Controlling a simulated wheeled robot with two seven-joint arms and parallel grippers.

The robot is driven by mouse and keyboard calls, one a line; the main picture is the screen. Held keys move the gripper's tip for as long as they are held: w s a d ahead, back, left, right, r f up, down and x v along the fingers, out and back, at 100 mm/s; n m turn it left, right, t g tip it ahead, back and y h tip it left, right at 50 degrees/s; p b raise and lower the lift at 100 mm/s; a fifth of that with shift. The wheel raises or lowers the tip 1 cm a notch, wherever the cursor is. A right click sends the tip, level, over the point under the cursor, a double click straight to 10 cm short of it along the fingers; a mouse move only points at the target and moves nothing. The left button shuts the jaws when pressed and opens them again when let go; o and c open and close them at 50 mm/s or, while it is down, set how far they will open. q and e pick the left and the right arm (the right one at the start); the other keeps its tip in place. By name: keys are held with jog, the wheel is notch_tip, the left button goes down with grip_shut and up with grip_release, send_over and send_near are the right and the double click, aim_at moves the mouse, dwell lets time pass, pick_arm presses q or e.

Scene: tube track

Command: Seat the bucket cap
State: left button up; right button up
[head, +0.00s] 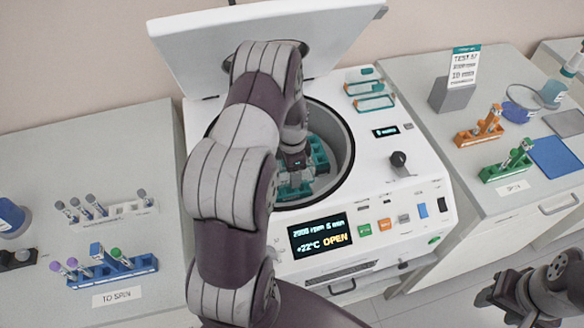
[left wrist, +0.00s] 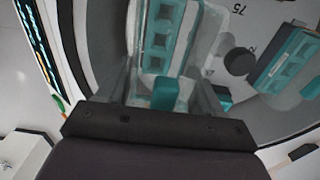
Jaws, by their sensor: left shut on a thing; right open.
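The open centrifuge (head: 415,190) shows a round bowl with teal buckets inside. My left gripper (head: 292,165) is down in the bowl. In the left wrist view, the left gripper (left wrist: 163,100) is shut on the teal tab of a clear bucket cap (left wrist: 165,94). The clear cap shows over a teal bucket (left wrist: 160,38) with a row of holes; I cannot tell whether it touches the rim. A second teal bucket (left wrist: 287,58) sits to the right in the bowl. My right gripper (head: 487,297) is open and empty at the lower right, away from the centrifuge.
Clear caps with teal frames (head: 374,102) lie on the centrifuge's top right. The raised lid (head: 200,55) stands behind the bowl. A blue rack (head: 112,272) and a white rack (head: 118,212) hold tubes at left. Orange (head: 478,133) and green (head: 505,168) racks stand at right.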

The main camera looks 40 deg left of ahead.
pick_arm(q)
jog(key=shift+s, duration=0.15)
jog(key=shift+f, duration=0.35)
dwell(0.4)
jog(key=shift+f+b, duration=0.35)
jog(key=shift+f, duration=0.05)
jog(key=shift+f, duration=0.1)
jog(key=shift+f+b, duration=0.95)
jog(key=shift+f, duration=0.35)
jog(key=shift+f+b, duration=0.7)
jog(key=shift+f, duration=0.3)
